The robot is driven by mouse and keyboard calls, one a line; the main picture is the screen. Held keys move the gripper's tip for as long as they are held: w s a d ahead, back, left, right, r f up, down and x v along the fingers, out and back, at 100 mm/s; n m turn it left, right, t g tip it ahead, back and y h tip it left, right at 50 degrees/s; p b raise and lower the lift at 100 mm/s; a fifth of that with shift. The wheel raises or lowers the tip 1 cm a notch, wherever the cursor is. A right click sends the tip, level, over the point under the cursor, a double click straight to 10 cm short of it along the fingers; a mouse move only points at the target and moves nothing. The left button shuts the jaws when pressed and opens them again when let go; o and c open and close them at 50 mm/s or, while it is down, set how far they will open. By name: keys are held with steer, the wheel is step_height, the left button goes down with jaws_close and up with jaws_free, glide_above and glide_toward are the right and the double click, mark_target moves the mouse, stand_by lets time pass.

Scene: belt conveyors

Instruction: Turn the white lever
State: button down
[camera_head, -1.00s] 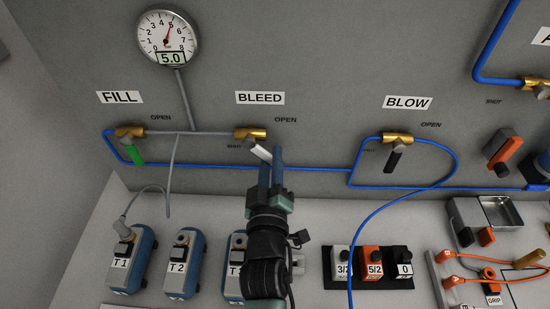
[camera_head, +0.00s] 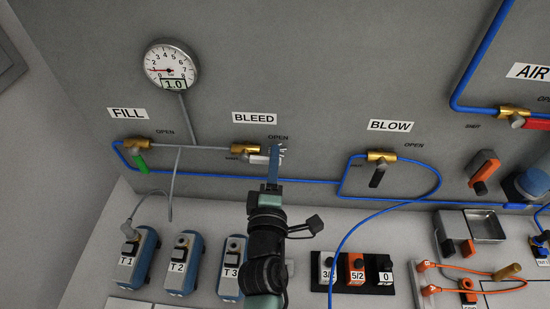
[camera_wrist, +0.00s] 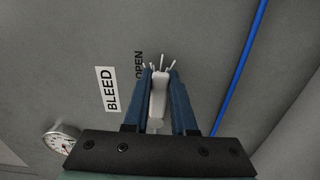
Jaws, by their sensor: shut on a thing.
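The white lever (camera_head: 257,160) belongs to the brass BLEED valve (camera_head: 247,147) on the grey panel. It points right, roughly level, toward the word OPEN. My gripper (camera_head: 275,152) is shut on its outer end, and the blue fingers partly hide it in the head view. In the wrist view the white lever (camera_wrist: 158,100) lies between the two blue fingers of my gripper (camera_wrist: 159,76). Thin white streaks show just past the fingertips.
The gauge (camera_head: 171,67) above reads 1.0. The FILL valve has a green lever (camera_head: 140,163) and the BLOW valve a black one (camera_head: 377,177). A blue hose (camera_head: 315,182) runs below the valves. Blue-grey tanks (camera_head: 181,262) and a switch block (camera_head: 357,270) stand below.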

steer(key=shift+r+n, duration=0.25)
steer(key=shift+n, duration=0.15)
steer(key=c, duration=0.7)
jaws_free()
steer(key=s+b, duration=0.3)
steer(key=s, duration=1)
steer(key=shift+b, duration=0.3)
steer(key=shift+w, duration=0.1)
